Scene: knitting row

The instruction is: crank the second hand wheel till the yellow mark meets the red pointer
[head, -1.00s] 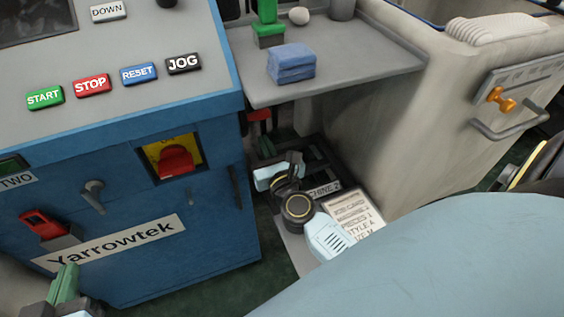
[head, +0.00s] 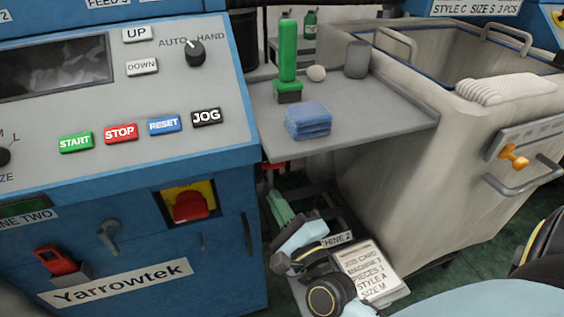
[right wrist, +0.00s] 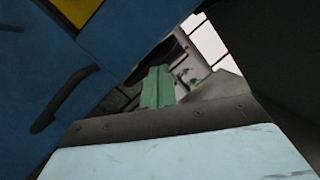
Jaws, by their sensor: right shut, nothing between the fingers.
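No hand wheel with a yellow mark can be made out in these views. A small red part (head: 272,165) shows under the edge of the grey shelf; I cannot tell whether it is the pointer. My right gripper (head: 278,203) is low in the gap between the blue machine and the pale bin, below the shelf. Its green fingers are shut and empty. The fingers also show in the right wrist view (right wrist: 157,88), beside the blue machine side. My left gripper is not in view.
The blue machine (head: 225,275) has a red switch (head: 190,207) on yellow and several buttons. The pale bin (head: 440,150) stands right. A job card (head: 370,272) lies below.

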